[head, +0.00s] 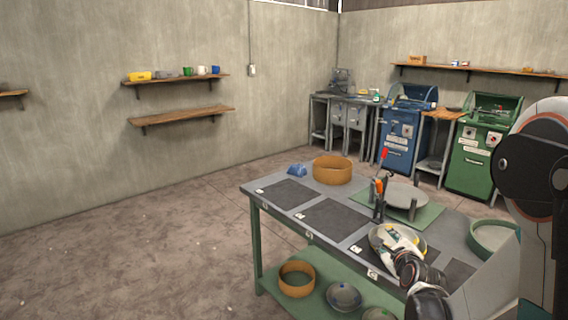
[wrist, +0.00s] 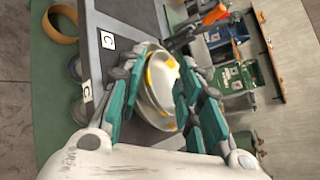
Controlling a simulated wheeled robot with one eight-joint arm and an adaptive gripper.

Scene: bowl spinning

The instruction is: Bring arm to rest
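My gripper (wrist: 158,72) is open in the wrist view, its two teal-and-grey fingers spread apart with nothing held between them. Pale bowls (wrist: 152,108) with yellow patches show beyond and between the fingers, on the grey workbench (wrist: 125,12). In the head view my arm reaches in from the lower right. My gripper (head: 396,238) is over the pale bowls (head: 379,241) near the bench's front edge and hides part of them. I cannot tell whether it touches them.
A round grey disc (head: 405,195) on a green mat and an upright tool with an orange part (head: 378,190) stand behind the bowls. An orange ring-shaped container (head: 332,170) is at the far left of the bench. A green round tray (head: 492,238) is at right. Floor at left is clear.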

